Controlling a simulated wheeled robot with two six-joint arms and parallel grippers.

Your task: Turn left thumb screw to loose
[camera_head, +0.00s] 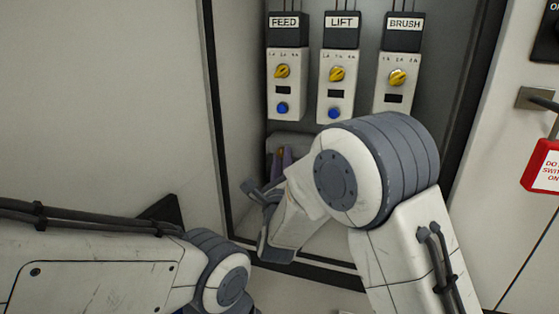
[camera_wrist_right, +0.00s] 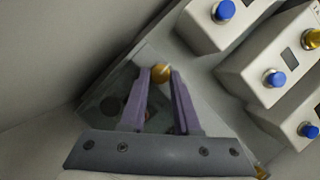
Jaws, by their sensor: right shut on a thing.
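A brass-coloured thumb screw (camera_wrist_right: 161,75) sits on the light panel below the row of control units. It is small and partly hidden in the head view (camera_head: 281,152). My right gripper (camera_wrist_right: 160,78) has its purple fingers on both sides of this screw and is shut on it. In the head view the right gripper (camera_head: 281,157) is inside the cabinet, below the FEED unit, largely behind my right arm. My left arm comes in from the left, and its gripper is out of view. A small yellow part (camera_wrist_right: 262,172) shows at the bottom edge of the wrist view; I cannot tell what it is.
The FEED unit (camera_head: 287,97), LIFT unit (camera_head: 336,100) and BRUSH unit (camera_head: 394,97) hang above my right gripper, with yellow knobs. The cabinet's dark frame (camera_head: 219,120) stands close on the left. A red tag (camera_head: 543,167) hangs at the right.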

